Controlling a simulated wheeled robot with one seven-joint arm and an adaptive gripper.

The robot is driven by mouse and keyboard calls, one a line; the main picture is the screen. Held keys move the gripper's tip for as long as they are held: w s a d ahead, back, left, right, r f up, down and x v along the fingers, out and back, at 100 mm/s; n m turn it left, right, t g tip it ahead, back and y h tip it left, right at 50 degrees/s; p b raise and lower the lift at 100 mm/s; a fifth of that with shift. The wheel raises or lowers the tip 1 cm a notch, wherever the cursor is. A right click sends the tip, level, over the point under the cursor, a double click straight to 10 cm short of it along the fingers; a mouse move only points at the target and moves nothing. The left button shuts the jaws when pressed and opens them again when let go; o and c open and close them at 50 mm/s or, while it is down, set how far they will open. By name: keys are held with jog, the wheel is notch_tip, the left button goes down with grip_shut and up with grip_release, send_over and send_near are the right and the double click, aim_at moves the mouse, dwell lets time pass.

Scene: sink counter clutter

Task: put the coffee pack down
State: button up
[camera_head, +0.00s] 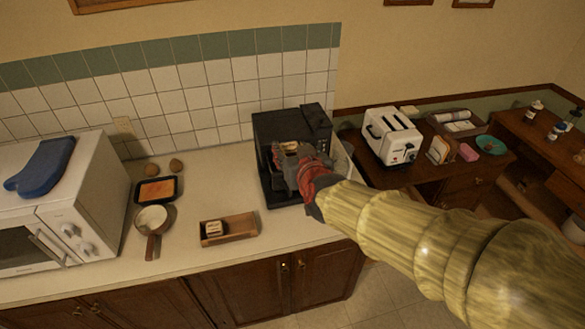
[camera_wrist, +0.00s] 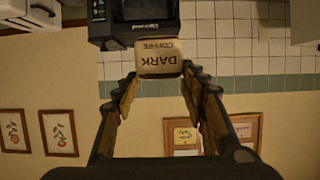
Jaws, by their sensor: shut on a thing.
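The coffee pack (camera_wrist: 158,52) is a beige pack with dark "DARK COFFEE" lettering, upside down in the wrist view. My gripper (camera_wrist: 158,78) is shut on it, with one finger at each side of the pack. In the head view my gripper (camera_head: 287,160) is at the front of a black coffee machine (camera_head: 318,124), and the pack is mostly hidden there by the gripper. The machine's dark body also shows just beyond the pack in the wrist view (camera_wrist: 103,22). I cannot tell whether the pack touches the machine or its base.
A wooden tray (camera_head: 244,230) with a small light block (camera_head: 213,229) lies on the counter (camera_head: 190,258) left of the machine. A pan (camera_head: 151,219), a dark dish (camera_head: 157,190) and a microwave (camera_head: 85,205) stand farther left. A white toaster (camera_head: 392,135) is at the right.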

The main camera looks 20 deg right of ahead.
aim_at(293, 141)
jog(key=shift+w+d+f, duration=0.2)
jog(key=shift+w+d, duration=0.05)
jog(key=shift+w, duration=0.05)
jog(key=b+x, duration=0.1)
jog(key=x, duration=0.2)
jog(key=d+b+x, duration=0.1)
jog(key=x, duration=0.2)
jog(key=d+b+x, duration=0.1)
jog(key=x, duration=0.2)
jog(key=shift+f+b, duration=0.3)
jog(key=shift+f, duration=0.05)
jog(key=w+f, duration=0.1)
jog(key=f, duration=0.2)
jog(key=w+f, duration=0.2)
jog(key=w+d+f+b, duration=0.1)
jog(key=f, duration=0.2)
jog(key=shift+w+f, duration=0.3)
jog(key=shift+w, duration=0.1)
jog(key=shift+d, duration=0.1)
jog(key=shift+f+b, duration=0.35)
jog(key=shift+b, duration=0.05)
jog(key=shift+f+b, duration=0.25)
jog(key=shift+b, duration=0.1)
